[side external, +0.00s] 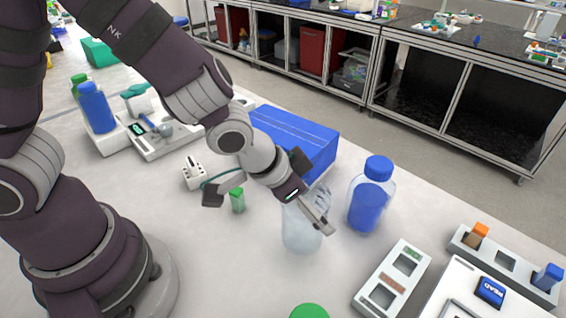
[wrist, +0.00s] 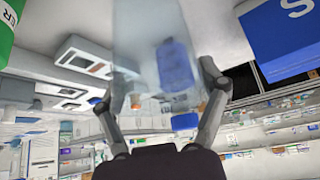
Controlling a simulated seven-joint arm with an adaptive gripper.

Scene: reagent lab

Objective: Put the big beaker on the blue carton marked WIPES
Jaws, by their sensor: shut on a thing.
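The big beaker (side external: 301,236) is clear and see-through. My gripper (side external: 316,205) is shut on its upper part. In the wrist view the beaker (wrist: 138,40) fills the middle between the two fingers of my gripper (wrist: 162,98). I cannot tell if its base touches the bench. The blue carton (side external: 312,137) lies behind my gripper, partly hidden by my arm. In the wrist view the carton (wrist: 283,35) is at the upper right, with a white letter S on its face.
A clear bottle with blue liquid and a blue cap (side external: 371,195) stands right of the beaker. A small green-capped vial (side external: 237,199) stands left. A grey rack (side external: 392,280) lies at the front right, and a green top (side external: 309,311) shows at the front edge.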

